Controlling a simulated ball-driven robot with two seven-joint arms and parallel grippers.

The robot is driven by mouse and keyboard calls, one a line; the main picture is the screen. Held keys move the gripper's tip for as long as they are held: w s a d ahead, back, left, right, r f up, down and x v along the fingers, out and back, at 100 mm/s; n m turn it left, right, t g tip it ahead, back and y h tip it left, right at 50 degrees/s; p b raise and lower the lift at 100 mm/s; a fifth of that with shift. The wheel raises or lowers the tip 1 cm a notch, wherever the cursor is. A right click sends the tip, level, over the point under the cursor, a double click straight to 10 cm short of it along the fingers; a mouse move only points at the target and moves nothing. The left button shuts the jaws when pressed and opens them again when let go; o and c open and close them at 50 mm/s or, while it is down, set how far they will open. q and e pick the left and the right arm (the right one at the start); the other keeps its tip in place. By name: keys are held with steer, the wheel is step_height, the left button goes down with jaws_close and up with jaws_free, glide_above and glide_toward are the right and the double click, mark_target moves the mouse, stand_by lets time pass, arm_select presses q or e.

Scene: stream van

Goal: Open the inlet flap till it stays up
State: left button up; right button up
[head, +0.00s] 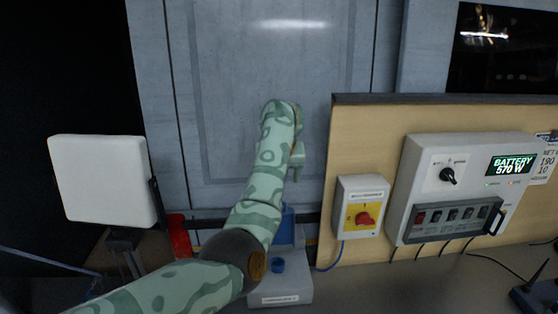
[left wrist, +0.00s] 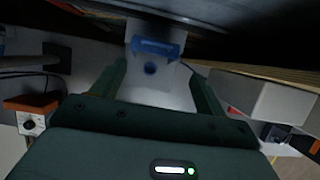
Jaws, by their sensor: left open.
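A grey inlet box (head: 283,291) with a label on its front stands low, below the pale door panel. A blue part that looks like the inlet flap (head: 286,228) rises at its back, and a round blue piece (head: 277,265) sits in front of it. My left arm partly covers the box. My left gripper (head: 297,160) is above it, mostly hidden by my arm. In the left wrist view, the gripper (left wrist: 158,85) is open and empty, with the blue flap (left wrist: 155,49) beyond and between its fingers. I cannot tell how far the flap is raised. My right gripper is not in view.
A yellow switch box with a red knob (head: 364,217) is right of the inlet. A grey battery panel (head: 424,164) hangs further right on the wooden board (head: 370,112). A white square panel (head: 102,180) stands at left, and a red object (head: 179,236) is left of the inlet.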

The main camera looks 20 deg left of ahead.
arm_select(q)
steer(key=shift+p+v, duration=0.3)
steer(key=shift+v, duration=1.6)
steer(key=shift+w, duration=0.1)
